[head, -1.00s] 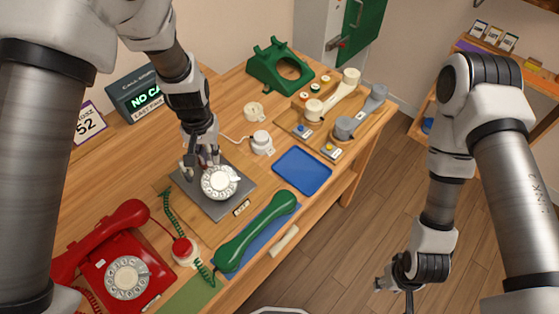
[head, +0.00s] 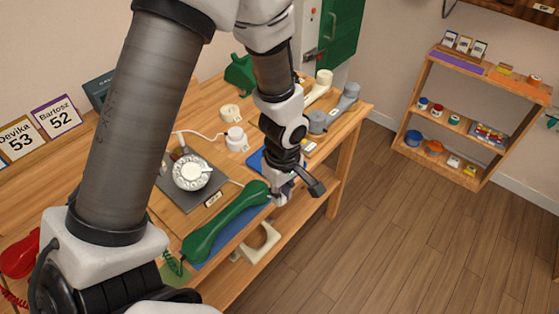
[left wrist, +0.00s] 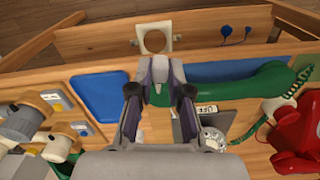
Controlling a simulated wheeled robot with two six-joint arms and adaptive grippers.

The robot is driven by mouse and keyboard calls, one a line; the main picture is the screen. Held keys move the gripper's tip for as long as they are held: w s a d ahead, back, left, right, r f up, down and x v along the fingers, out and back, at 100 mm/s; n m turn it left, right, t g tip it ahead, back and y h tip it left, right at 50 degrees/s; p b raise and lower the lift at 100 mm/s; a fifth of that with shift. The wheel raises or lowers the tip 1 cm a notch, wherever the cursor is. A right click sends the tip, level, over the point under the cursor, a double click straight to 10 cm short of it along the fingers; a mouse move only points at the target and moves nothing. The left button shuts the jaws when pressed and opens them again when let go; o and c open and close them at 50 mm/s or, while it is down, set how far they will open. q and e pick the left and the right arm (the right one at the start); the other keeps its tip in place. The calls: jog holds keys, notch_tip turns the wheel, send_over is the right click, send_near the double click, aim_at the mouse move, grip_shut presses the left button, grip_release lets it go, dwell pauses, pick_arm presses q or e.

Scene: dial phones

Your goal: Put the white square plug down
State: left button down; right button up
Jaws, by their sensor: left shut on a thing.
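My left gripper (head: 283,192) is past the right end of the green handset, at the bench's front edge. In the left wrist view the left gripper (left wrist: 161,80) is shut on a small pale piece (left wrist: 160,69), which I take for the white square plug; its shape is mostly hidden by the fingers. In the head view the plug is largely covered by the gripper. A thin white cord leads from near the dial unit (head: 192,172) toward the gripper. My right gripper is out of view.
The green handset (head: 222,222) lies on a blue mat beside the gripper. A blue tray (left wrist: 100,96) is on its other side. A beige plate with a round hole (head: 250,246) is below the front edge.

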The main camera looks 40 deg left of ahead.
pick_arm(q)
jog(key=shift+s+f+n, duration=0.25)
jog(key=shift+s+n, duration=0.15)
jog(key=shift+n, duration=0.2)
jog(key=shift+r, duration=0.1)
jog(key=shift+n, duration=0.3)
jog(key=w+a+p, duration=0.1)
jog(key=w+a, duration=0.1)
jog(key=w, duration=0.2)
jog(key=w+a+f+p, duration=0.1)
jog(key=w+a, duration=0.1)
jog(key=w, duration=0.3)
jog(key=w+a+p, duration=0.1)
jog(key=w+a, duration=0.2)
jog(key=w, duration=0.1)
jog(key=shift+w+a+f, duration=0.1)
jog(key=shift+w+f, duration=0.1)
jog(key=shift+w, duration=0.1)
notch_tip(320, 180, down, 3)
jog(key=shift+w+f+p, duration=0.1)
jog(key=shift+f+p, duration=0.05)
jog(key=shift+p, duration=0.5)
jog(key=shift+a+f, duration=0.1)
jog(key=shift+f, duration=0.1)
jog(key=shift+f, duration=0.1)
jog(key=c, duration=1.1)
grip_release()
